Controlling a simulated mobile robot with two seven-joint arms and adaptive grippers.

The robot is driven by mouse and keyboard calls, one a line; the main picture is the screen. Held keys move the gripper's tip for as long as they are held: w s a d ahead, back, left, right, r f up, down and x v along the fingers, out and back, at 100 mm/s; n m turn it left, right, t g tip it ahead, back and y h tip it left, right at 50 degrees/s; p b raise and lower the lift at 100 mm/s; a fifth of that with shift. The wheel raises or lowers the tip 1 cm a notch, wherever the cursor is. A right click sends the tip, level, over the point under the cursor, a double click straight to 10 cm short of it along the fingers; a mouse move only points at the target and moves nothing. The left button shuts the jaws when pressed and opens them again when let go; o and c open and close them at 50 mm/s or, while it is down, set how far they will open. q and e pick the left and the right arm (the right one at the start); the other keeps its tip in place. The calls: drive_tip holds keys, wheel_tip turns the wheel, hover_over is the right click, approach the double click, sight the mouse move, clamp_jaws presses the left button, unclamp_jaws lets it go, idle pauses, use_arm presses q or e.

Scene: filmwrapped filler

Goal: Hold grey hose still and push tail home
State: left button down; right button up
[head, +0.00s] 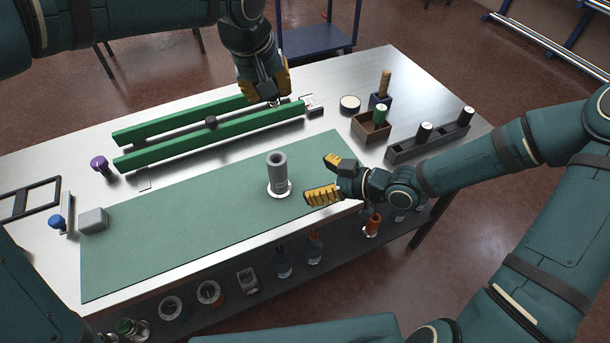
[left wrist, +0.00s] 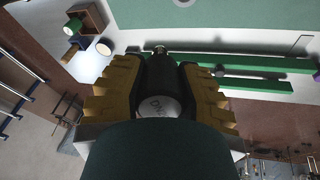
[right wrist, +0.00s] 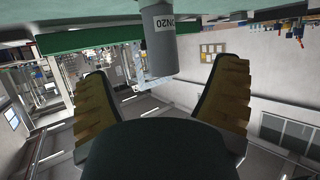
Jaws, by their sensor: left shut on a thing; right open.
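A short grey hollow tube (head: 278,165) labelled DN20 stands upright on the green mat, with a white ring at its foot. It also shows in the right wrist view (right wrist: 162,45), between and beyond the fingers. My right gripper (head: 322,178) is open and empty just right of the tube, apart from it. My left gripper (head: 264,90) is at the far right end of the two green rails, shut on a dark piece with a white lettered cap (left wrist: 165,105). Its fingers hide most of that piece. No separate tail can be made out for certain.
The green rails (head: 205,143) lie behind the mat (head: 180,240) with a dark rod and knob between them. A wooden box (head: 368,135), a grey rack (head: 400,156) and a round tin (head: 350,103) stand at the right. A grey block (head: 93,220) is at the left.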

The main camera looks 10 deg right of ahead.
sight(286, 176)
drive_tip(key=x, duration=1.1)
drive_tip(key=shift+w+a+f, duration=0.1)
drive_tip(key=shift+a+f, duration=0.05)
drive_tip(key=shift+a, duration=0.1)
drive_tip(key=c, duration=1.4)
use_arm(q)
drive_tip(key=c, duration=1.5)
unclamp_jaws()
clamp_jaws()
wheel_tip(286, 176, down, 7)
drive_tip(key=g+y, duration=0.1)
drive_tip(key=g, duration=0.2)
drive_tip(key=shift+y, duration=0.4)
